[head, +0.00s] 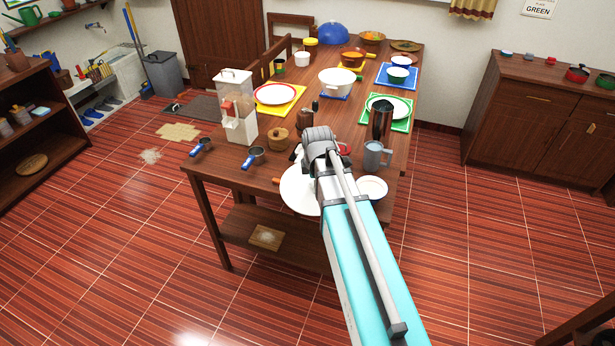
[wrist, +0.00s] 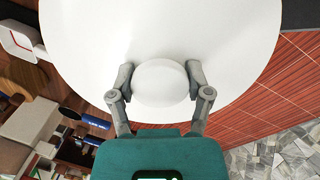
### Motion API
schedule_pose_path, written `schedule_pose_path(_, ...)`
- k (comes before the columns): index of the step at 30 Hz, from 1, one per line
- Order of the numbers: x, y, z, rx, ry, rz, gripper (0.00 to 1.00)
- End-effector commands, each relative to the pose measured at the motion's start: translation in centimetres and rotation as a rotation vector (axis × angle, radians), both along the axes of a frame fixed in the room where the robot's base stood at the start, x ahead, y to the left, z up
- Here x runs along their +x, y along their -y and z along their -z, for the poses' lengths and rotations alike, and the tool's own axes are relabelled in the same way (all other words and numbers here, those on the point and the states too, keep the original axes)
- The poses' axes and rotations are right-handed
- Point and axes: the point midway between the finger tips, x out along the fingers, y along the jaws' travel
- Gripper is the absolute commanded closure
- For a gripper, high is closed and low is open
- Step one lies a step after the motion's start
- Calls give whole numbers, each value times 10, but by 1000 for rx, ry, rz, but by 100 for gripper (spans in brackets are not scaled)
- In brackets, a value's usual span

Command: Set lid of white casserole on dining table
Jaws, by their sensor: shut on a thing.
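The white casserole lid (head: 298,190) is a round white disc at the near end of the dining table (head: 225,170), overlapping its front edge in the head view. My arm covers part of it. In the wrist view the lid (wrist: 100,35) fills the upper middle, and my gripper (wrist: 160,82) is shut on its round white knob (wrist: 160,84). The fingers are hidden behind my arm in the head view. I cannot tell how far the lid is above the tabletop. A white casserole pot (head: 338,82) stands uncovered farther back on the table.
Beside the lid are a white plate (head: 372,187), a grey mug (head: 374,157), a wooden pot (head: 278,139) and blue-handled cups (head: 254,158). A white dispenser (head: 237,108) stands at the left edge. The table is crowded, with small bare patches near its left front corner.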

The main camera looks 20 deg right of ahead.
Motion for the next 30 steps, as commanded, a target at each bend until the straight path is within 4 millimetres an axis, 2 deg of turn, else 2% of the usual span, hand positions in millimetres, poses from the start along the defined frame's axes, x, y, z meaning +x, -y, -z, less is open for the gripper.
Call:
schedule_pose_path(20, -3, 1, 0, 0, 0, 0, 97)
schedule_pose_path(30, -3, 1, -18, 0, 0, 0, 97)
